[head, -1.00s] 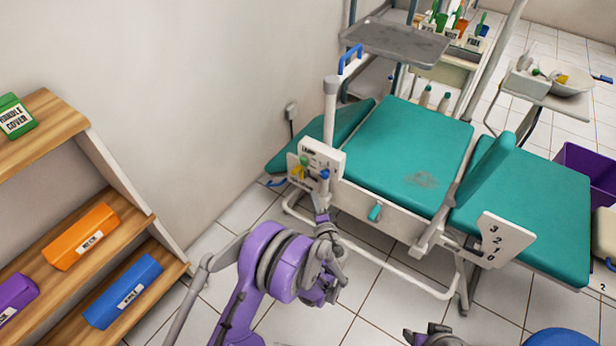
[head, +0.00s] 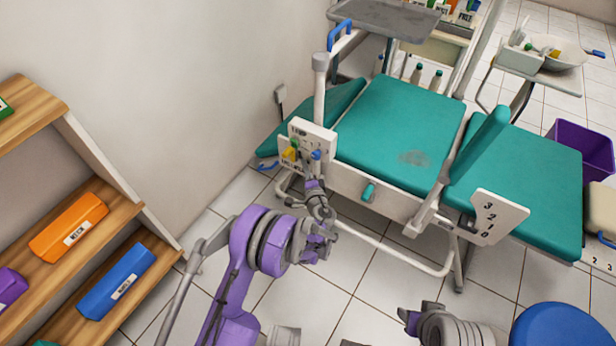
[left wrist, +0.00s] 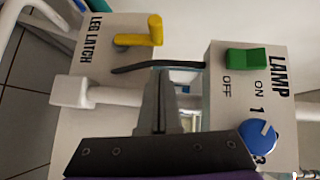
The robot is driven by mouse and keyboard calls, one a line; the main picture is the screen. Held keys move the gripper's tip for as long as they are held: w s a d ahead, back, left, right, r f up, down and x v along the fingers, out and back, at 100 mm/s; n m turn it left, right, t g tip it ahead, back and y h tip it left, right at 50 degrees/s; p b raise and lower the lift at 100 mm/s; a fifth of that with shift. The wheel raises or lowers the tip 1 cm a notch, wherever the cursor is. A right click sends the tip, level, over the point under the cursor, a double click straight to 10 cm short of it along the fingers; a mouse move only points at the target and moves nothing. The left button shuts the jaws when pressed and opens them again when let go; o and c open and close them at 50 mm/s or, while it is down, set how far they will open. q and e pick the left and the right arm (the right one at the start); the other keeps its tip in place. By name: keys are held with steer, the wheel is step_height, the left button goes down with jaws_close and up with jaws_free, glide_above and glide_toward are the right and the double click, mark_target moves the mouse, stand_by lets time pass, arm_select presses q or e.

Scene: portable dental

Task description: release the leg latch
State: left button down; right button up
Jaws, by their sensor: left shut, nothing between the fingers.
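The leg latch is a yellow lever (left wrist: 140,38) on a white panel lettered LEG LATCH (left wrist: 88,45) in the left wrist view. The lever (head: 289,154) also shows small at the left end of the chair in the head view. My left gripper (left wrist: 167,75) is shut and empty. Its fingertips appear below and right of the lever in the left wrist view, with no clear contact. In the head view the left gripper (head: 310,172) is close in front of the panels.
A LAMP panel with a green switch (left wrist: 246,60) and blue knob (left wrist: 257,138) stands right beside the left fingers. A dark thin bar (left wrist: 155,66) lies just beyond them. The teal chair (head: 400,125) fills the middle. A wooden shelf (head: 120,222) stands left; tiled floor lies between.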

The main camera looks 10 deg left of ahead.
mark_target(291, 150)
arm_select(q)
steer(key=shift+w+a+f+b, duration=0.2)
steer(key=shift+w+a, duration=0.4)
steer(key=shift+a, duration=0.2)
steer(key=shift+w+a+f+b, duration=0.1)
steer(key=shift+w+a+b, duration=0.05)
steer(key=shift+w+a, duration=0.55)
steer(key=shift+w+a+f+b, duration=0.2)
steer(key=shift+w+a, duration=0.3)
steer(key=shift+a, duration=0.4)
steer(key=shift+r, duration=0.15)
